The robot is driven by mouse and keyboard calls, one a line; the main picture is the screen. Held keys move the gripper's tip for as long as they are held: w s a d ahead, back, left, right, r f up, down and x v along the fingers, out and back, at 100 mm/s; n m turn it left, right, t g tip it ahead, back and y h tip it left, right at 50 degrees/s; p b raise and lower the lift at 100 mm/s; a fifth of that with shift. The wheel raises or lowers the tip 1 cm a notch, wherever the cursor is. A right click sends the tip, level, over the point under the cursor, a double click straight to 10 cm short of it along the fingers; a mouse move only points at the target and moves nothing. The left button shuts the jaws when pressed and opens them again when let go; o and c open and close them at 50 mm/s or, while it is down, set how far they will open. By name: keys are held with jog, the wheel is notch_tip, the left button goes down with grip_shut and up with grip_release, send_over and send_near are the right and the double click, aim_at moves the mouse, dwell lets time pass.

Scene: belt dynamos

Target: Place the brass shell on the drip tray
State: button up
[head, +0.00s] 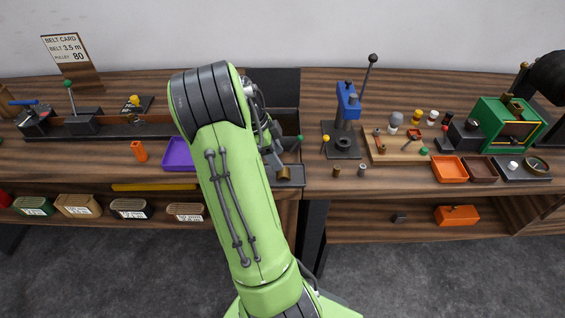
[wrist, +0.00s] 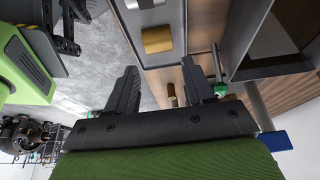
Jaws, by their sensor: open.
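The brass shell (head: 284,173) is a short brass-coloured cylinder on a small grey tray (head: 297,181), which looks like the drip tray, at the bench's front edge. In the wrist view the shell (wrist: 157,40) shows against the pale tray (wrist: 133,22), beyond my fingertips. My gripper (head: 272,152) is open, with nothing between its fingers, just behind and above the shell in the head view. In the wrist view my gripper (wrist: 161,78) has its two dark fingers spread apart, clear of the shell. My arm hides part of the bench to the left.
A dark open bin (wrist: 270,45) lies beside the tray. A green-knobbed lever (head: 299,140) and a yellow-knobbed lever (head: 326,140) stand nearby. A blue press (head: 346,105) stands to the right. A purple tray (head: 178,154) is left of my arm.

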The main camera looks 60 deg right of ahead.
jog(key=p+v, duration=0.1)
jog(key=v, duration=0.5)
jog(key=w+a+r+n+t, duration=0.1)
jog(key=a+r+n+t, duration=0.3)
jog(key=a+n, duration=0.5)
jog(key=w+a+r+n+t, duration=0.2)
jog(key=a+r+n, duration=0.35)
jog(key=a, duration=0.45)
jog(key=s+a+n+t+y, duration=0.1)
jog(key=s+a+n, duration=0.3)
jog(key=a+n, duration=0.3)
jog(key=s+a+n+t+y, duration=0.1)
jog(key=s+a+n, duration=0.3)
jog(key=a+n, duration=0.4)
jog(key=shift+n+t, duration=0.65)
jog(key=shift+t, duration=0.15)
jog(key=shift+s, duration=0.15)
